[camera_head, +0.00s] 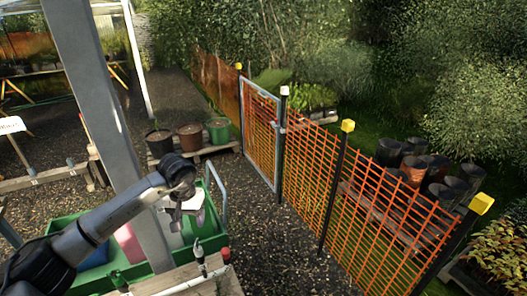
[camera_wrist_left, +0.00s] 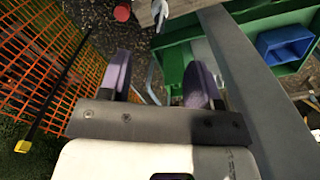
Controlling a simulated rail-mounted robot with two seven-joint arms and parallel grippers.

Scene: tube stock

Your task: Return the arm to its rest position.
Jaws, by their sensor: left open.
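My left arm comes in from the lower left of the head view. My left gripper (camera_head: 186,212) hangs over the green cart, beside the grey post (camera_head: 100,100). In the left wrist view the two purple-grey fingers of the left gripper (camera_wrist_left: 158,62) stand well apart, with nothing held between them. My right gripper is in neither view.
The green cart (camera_head: 208,243) holds a blue bin (camera_wrist_left: 285,46). A wooden bench edge (camera_head: 185,281) with a red-capped item (camera_head: 226,254) is in front. Orange mesh fencing (camera_head: 310,170) runs along the right. Potted plants stand behind on a pallet (camera_head: 212,149). Gravel is clear between.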

